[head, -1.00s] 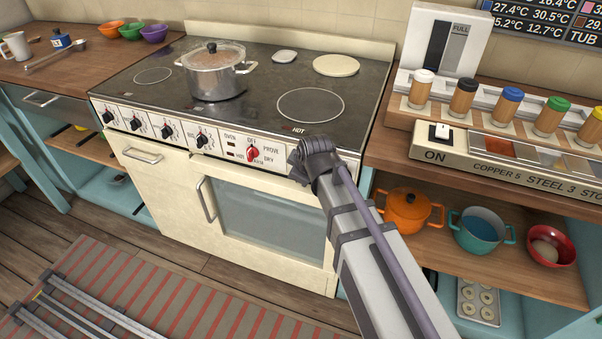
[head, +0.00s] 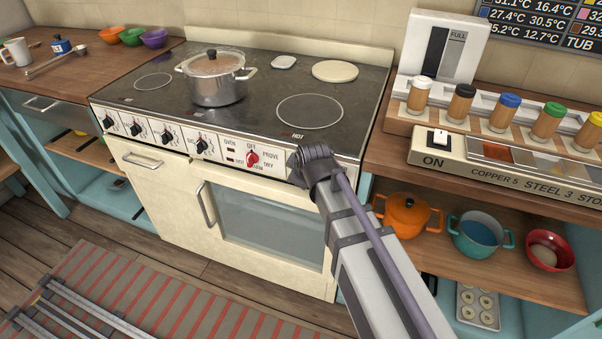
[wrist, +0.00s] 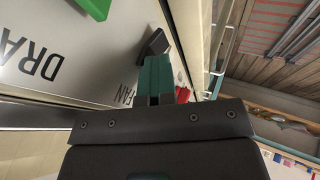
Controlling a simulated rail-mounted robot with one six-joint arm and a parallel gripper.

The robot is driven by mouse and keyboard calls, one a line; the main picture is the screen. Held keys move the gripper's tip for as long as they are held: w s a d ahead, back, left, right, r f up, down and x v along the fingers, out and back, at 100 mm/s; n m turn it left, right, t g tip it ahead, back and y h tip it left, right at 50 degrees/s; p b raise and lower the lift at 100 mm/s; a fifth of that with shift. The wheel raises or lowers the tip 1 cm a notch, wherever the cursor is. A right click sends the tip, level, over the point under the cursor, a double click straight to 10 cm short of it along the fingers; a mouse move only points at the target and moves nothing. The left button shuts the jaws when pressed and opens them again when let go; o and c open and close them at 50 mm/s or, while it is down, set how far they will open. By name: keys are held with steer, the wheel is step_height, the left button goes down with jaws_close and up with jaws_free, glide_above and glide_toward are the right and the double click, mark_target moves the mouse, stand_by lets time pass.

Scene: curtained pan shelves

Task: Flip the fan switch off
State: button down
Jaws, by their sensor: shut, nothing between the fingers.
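In the wrist view, a pale panel carries the printed word FAN (wrist: 127,97). A dark switch lever (wrist: 155,42), which looks like the fan switch, sticks out from this panel. My gripper (wrist: 155,62) has teal fingers closed together, with nothing between them. Its fingertips are right at the dark lever and overlap its lower end in the picture; I cannot tell whether they touch. Which way the lever is set is not clear. In the head view only my arm shows, and my gripper and the fan switch are out of sight.
A green piece (wrist: 93,8) on the panel and a red piece (wrist: 183,94) flank the lever. In the head view, a lidded pot (head: 215,85) stands on the stove (head: 265,75). A white switch (head: 437,138) marked ON sits on the counter rack at right.

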steer(key=s+a+p+v, duration=0.1)
steer(key=a+p+v, duration=0.1)
steer(key=p+v, duration=0.7)
steer(key=v, duration=0.3)
steer(key=shift+s+d+p, duration=0.3)
steer(key=shift+p, duration=0.05)
steer(key=shift+s+a+f+g+b, duration=0.15)
steer(key=shift+f+g+b, duration=0.2)
steer(key=shift+f+g, duration=0.25)
